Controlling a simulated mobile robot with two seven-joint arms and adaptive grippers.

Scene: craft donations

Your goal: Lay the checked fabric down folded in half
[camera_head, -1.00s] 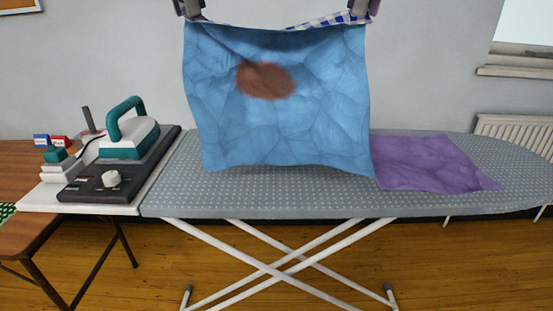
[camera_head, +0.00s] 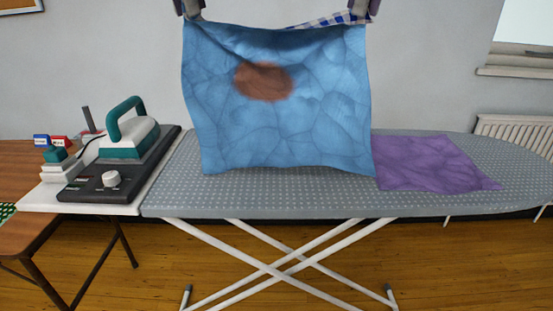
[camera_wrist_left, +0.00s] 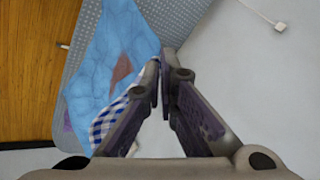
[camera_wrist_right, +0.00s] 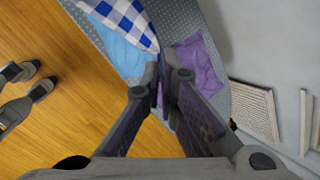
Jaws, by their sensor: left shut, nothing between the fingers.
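The checked fabric (camera_head: 335,19) shows blue and white checks along its top edge at right. A blue face with a brown patch (camera_head: 264,82) hangs below, facing me; it looks like the same cloth's other side.
The grey dotted ironing board (camera_head: 270,202) lies below. A purple cloth (camera_head: 425,163) lies flat on it, right of the hanging fabric. A teal and white iron (camera_head: 132,135) stands on a dark base at the left. Bare board shows at the far right.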

